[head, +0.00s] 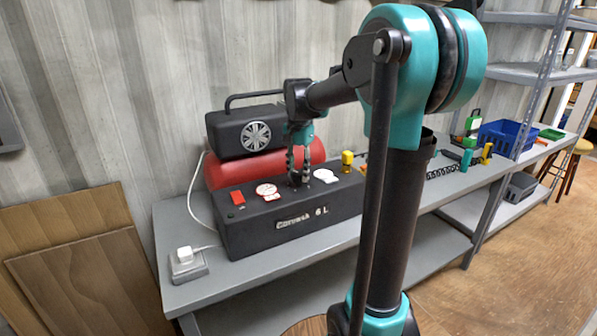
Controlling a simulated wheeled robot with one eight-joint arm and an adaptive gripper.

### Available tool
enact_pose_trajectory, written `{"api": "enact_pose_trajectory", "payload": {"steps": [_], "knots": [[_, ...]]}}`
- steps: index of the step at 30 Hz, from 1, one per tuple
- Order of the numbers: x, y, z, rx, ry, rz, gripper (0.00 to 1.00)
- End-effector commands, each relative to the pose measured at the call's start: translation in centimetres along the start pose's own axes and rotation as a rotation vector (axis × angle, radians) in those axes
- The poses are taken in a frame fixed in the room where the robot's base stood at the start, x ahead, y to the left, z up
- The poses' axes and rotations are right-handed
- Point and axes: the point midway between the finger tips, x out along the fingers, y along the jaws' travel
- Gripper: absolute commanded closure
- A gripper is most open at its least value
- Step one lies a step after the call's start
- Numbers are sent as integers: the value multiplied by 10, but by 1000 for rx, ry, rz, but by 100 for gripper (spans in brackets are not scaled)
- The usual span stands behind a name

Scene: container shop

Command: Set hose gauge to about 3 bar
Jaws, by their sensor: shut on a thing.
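The compressor (290,226) stands on the grey bench, a black box with a red tank (222,176) and a black motor housing behind. On its top are a left dial gauge (266,189) with a red and white face and label, and a right dial gauge (327,176) with a white face. Their needles are too small to read, so I cannot tell the hose pressure. My gripper (299,178) points down onto the box top between the gauges, shut on a small knob that its fingers mostly hide. A red switch (238,198) sits at the left end of the top.
A white plug (184,254) sits in a grey socket at the bench's left end, its cord running up behind the compressor. A yellow fitting (347,158) stands right of the gauges. Tools and a blue crate (501,137) lie farther right. Wooden boards lean at left.

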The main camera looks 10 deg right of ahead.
Motion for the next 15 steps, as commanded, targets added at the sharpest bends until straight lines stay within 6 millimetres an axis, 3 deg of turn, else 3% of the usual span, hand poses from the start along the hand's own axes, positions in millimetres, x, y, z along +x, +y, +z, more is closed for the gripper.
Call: {"api": "enact_pose_trajectory", "payload": {"steps": [15], "knots": [[0, 0, 0, 375, 1, -1, 94]]}}
